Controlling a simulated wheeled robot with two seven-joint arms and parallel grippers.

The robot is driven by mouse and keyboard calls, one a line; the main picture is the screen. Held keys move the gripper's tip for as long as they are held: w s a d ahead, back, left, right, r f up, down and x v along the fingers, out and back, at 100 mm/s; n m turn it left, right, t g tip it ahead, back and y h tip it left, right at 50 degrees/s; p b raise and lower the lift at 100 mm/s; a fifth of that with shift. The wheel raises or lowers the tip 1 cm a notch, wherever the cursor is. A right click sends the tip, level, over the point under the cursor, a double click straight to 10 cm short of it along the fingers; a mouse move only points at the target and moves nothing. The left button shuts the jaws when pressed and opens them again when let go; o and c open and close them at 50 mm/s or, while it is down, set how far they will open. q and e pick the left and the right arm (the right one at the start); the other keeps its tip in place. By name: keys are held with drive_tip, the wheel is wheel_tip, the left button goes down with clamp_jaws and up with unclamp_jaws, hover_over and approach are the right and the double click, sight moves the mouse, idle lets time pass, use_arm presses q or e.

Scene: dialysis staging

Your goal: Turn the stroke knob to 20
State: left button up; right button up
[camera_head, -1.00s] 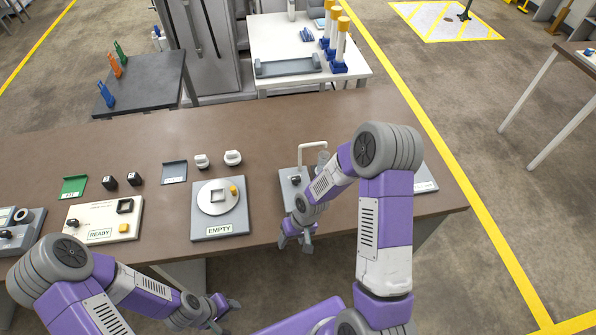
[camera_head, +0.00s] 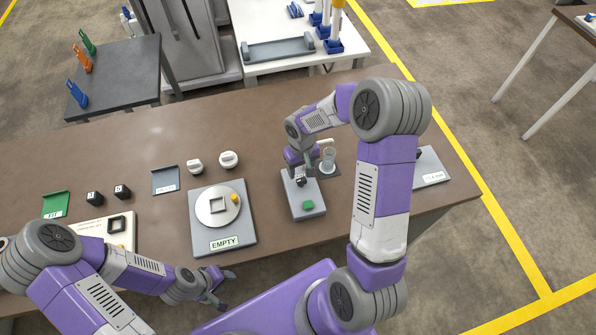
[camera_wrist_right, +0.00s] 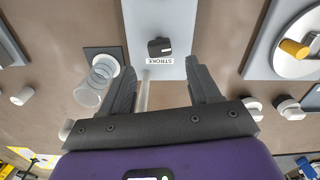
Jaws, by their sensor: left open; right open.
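The stroke knob (camera_head: 300,181) is a small black knob on a grey plate (camera_head: 318,198) that also carries a green button (camera_head: 308,205). In the right wrist view the knob (camera_wrist_right: 159,47) sits beside an upside-down STROKE label (camera_wrist_right: 172,61); I cannot read its setting. My right gripper (camera_head: 301,168) is open and empty just behind the knob in the head view. In the wrist view its fingertips (camera_wrist_right: 160,66) are spread to either side of the knob's line, apart from it. My left gripper (camera_head: 220,288) is open and empty off the table's front edge.
A glass beaker (camera_head: 329,158) stands close by the right gripper. The EMPTY device (camera_head: 248,236) with its round pan lies to the left, with two white knobbed pieces (camera_head: 229,159) behind it. Another grey plate (camera_head: 433,170) is at the table's right end.

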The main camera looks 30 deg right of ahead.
sight(302, 180)
drive_tip(key=f, duration=0.5)
drive_tip(key=shift+s+f, duration=0.2)
drive_tip(key=shift+f, duration=0.15)
drive_tip(key=c, duration=1)
drive_tip(key=shift+c, duration=0.2)
